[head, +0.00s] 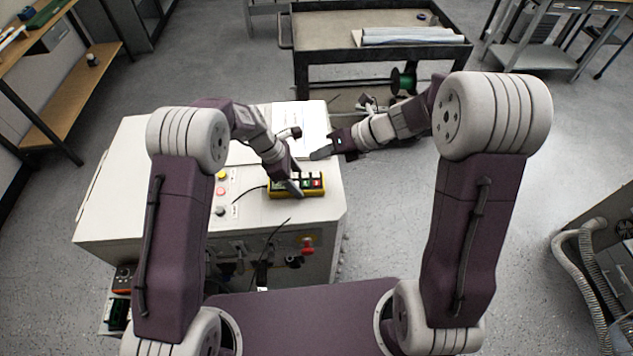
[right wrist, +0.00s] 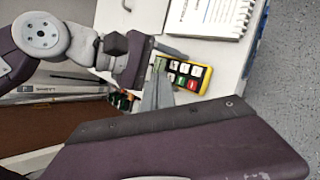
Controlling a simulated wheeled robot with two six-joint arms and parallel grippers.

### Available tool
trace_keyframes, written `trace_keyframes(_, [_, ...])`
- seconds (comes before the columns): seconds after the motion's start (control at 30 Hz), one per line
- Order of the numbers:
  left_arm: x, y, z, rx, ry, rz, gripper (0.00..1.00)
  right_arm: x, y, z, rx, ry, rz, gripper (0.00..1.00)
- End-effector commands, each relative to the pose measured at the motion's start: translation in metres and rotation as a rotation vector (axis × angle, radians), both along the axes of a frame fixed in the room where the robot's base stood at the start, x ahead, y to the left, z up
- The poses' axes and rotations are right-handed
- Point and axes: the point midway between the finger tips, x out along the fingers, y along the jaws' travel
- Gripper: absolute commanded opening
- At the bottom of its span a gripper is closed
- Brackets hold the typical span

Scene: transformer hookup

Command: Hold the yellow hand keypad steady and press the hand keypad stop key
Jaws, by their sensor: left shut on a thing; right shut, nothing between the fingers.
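The yellow hand keypad (head: 312,193) lies on the white cabinet top near its front right edge. In the right wrist view the keypad (right wrist: 203,83) shows several coloured keys on a dark face. A red key (head: 317,183) is at its right end in the head view; I cannot read its label.
A white spiral notepad (right wrist: 212,15) lies on the cabinet top (head: 130,195) behind the keypad. Buttons and lamps (head: 221,191) sit to the keypad's left. A red knob (head: 307,245) is on the cabinet's front. A dark cart (head: 340,60) stands behind.

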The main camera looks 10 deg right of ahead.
Motion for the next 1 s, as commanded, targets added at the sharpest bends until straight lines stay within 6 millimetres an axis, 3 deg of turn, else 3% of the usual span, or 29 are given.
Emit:
trace_keyframes(0.5, [0.000,0.000,0.001,-0.001,-0.001,0.000,0.02,-0.001,0.000,-0.070,-0.001,0.004,0.002,0.00])
trace_keyframes(0.7, [0.000,0.000,0.001,-0.001,-0.001,0.000,0.02,0.000,0.000,-0.082,-0.001,0.001,0.002,0.00])
trace_keyframes(1.0, [0.000,0.000,0.001,-0.001,-0.001,0.000,0.02,0.000,0.000,-0.083,-0.002,-0.001,0.001,0.00])
